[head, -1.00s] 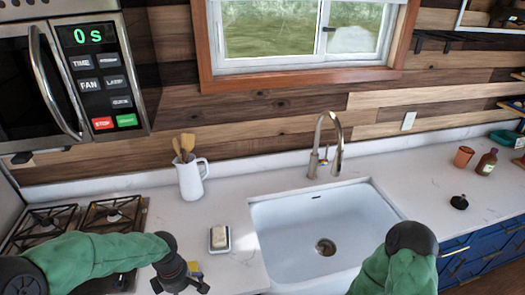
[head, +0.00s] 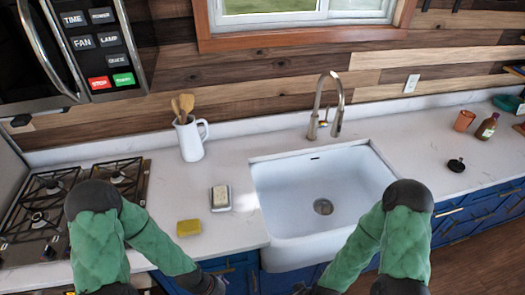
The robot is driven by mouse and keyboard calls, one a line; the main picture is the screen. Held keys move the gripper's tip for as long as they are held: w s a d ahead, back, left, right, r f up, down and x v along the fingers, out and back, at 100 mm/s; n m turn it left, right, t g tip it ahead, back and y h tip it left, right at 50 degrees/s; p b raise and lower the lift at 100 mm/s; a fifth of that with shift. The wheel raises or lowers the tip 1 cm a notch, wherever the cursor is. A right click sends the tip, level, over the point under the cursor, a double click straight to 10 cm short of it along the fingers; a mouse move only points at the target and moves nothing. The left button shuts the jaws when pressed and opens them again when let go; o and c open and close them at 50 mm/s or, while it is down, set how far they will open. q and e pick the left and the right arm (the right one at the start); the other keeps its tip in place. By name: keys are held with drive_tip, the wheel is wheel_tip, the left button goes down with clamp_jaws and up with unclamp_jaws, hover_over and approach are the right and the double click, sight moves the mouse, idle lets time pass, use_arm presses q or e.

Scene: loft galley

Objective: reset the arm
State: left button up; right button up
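My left arm, in a green sleeve, bends down in front of the counter in the head view. The dark part of my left gripper (head: 207,285) shows at the bottom edge, below the yellow sponge (head: 188,228) and apart from it. My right arm bends down in front of the sink's right side. Only a dark bit of my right gripper (head: 314,289) shows at the bottom edge. The fingertips of both grippers are cut off or too unclear to read. I see nothing held in either.
The white sink (head: 290,200) with its faucet (head: 325,105) is in the middle. A soap dish (head: 221,207), a utensil pitcher (head: 189,140) and the gas stove (head: 45,215) are left. A cup (head: 464,120), bottle (head: 487,127) and black stopper (head: 456,165) are right.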

use_arm(q)
drive_tip(key=s+d+f+m+b, duration=0.1)
drive_tip(key=f+m+b, duration=0.1)
drive_tip(key=f+b, duration=0.3)
drive_tip(key=s+d+f+m+b, duration=0.1)
drive_tip(key=s+f+m+b, duration=0.1)
drive_tip(key=f+b, duration=0.3)
wheel_tip(320, 180, down, 3)
drive_tip(key=shift+d+r+m, duration=0.2)
drive_tip(key=shift+d+m, duration=0.1)
drive_tip(key=shift+d, duration=0.1)
drive_tip(key=shift+s, duration=0.1)
idle(0.4)
